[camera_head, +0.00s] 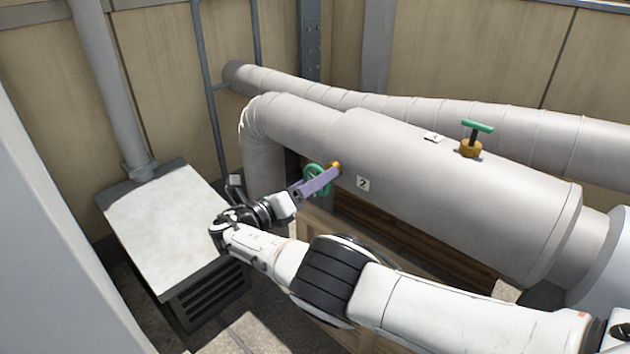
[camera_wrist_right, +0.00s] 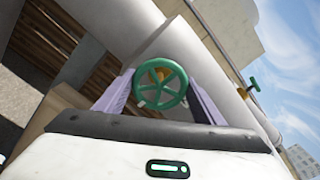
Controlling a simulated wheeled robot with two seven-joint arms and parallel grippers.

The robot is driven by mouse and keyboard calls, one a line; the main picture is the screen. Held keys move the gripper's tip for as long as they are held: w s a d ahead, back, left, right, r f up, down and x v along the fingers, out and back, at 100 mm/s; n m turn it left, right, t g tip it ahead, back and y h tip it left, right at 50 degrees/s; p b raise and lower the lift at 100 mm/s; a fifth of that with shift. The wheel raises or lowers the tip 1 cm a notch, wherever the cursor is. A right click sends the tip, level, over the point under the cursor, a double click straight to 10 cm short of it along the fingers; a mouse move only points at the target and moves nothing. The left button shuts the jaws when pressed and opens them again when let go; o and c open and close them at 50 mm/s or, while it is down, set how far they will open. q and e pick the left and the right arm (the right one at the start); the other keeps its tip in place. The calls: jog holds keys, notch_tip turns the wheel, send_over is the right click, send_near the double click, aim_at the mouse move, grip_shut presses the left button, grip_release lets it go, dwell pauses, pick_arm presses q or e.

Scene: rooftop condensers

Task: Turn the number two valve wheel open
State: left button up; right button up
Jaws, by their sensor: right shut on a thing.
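The number two valve has a green spoked wheel (camera_head: 311,170) on a brass stem (camera_head: 336,167), on the near side of the large grey pipe. A white label marked 2 (camera_head: 363,184) is just right of it. My right gripper (camera_head: 325,180) reaches in with lilac fingers at the wheel and partly hides it in the head view. In the right wrist view the wheel (camera_wrist_right: 160,87) faces me between the two fingers (camera_wrist_right: 160,95), one on each side of its rim; the gripper is shut on it. My left gripper is not in view.
A second valve with a green T-handle (camera_head: 477,127) stands on top of the pipe (camera_head: 420,165), beside a small label (camera_head: 433,136). A grey-topped box unit (camera_head: 160,225) is at the left. Wooden timber (camera_head: 400,230) lies under the pipe.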

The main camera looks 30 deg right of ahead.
jog(key=shift+f, duration=0.1)
dwell(0.4)
jog(key=o, duration=0.9)
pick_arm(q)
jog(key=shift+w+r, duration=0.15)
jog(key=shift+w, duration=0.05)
pick_arm(e)
jog(key=shift+o, duration=0.8)
